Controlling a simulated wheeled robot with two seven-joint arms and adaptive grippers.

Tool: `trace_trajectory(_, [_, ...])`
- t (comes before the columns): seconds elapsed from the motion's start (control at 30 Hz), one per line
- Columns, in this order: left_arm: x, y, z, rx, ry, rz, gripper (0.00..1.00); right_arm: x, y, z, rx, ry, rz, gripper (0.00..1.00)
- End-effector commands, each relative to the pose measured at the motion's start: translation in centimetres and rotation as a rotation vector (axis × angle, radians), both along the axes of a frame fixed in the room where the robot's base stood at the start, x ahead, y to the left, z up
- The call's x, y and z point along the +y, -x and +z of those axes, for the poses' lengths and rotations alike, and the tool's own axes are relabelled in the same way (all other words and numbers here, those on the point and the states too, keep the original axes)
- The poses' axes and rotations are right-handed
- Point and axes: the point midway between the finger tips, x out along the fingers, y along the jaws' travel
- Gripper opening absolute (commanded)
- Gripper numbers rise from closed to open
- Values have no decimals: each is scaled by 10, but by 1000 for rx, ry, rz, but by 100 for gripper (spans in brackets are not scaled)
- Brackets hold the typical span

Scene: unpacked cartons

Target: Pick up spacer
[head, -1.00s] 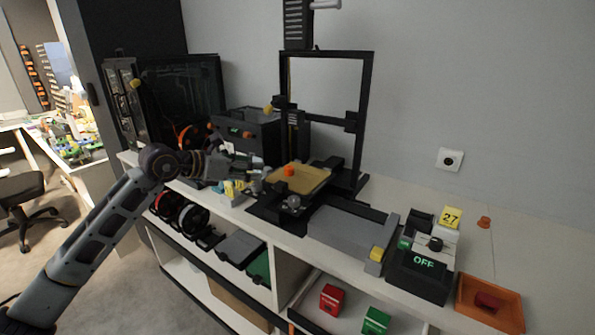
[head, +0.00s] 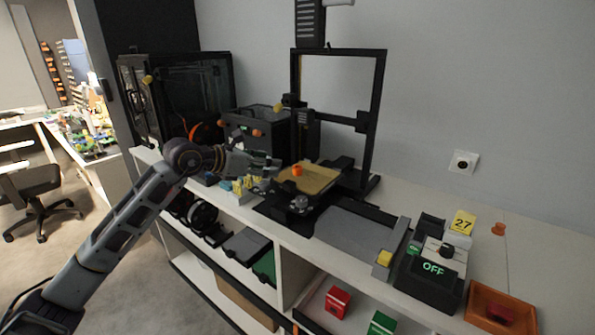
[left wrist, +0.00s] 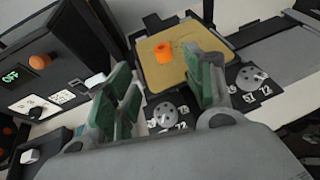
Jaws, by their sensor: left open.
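The spacer seems to be the small orange ring (head: 297,170), standing upright on the tan bed (head: 318,180) of the open-frame 3D printer. In the left wrist view the orange ring (left wrist: 163,53) shows a dark hole in its top, and the tan bed (left wrist: 165,77) lies flat under it. My left gripper (head: 272,166) is open and empty, just left of the ring in the head view. In the left wrist view its green-padded fingers (left wrist: 165,88) stand wide apart, with the ring beyond them. It is not touching the ring. My right gripper is not in view.
The printer's black upright frame (head: 377,105) rises behind the bed. A black control box (head: 430,268) reading OFF and an orange tray (head: 500,308) stand to the right. A dark enclosed machine (head: 180,95) stands at the left. Bed knobs (left wrist: 250,78) lie along the bed's near edge.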

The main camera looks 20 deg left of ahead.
Motion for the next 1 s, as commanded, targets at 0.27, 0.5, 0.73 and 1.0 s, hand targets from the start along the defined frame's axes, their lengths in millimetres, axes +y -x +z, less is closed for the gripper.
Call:
trace_trajectory(0.27, [-14,-23,-10,-1,3,0,53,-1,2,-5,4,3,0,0])
trace_trajectory(0.5, [-26,-42,-20,0,2,-1,53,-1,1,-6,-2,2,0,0])
trace_trajectory(0.73, [-31,-51,-24,0,-1,0,53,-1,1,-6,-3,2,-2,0])
trace_trajectory(1.0, [-31,-51,-25,0,-1,0,53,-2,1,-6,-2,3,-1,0])
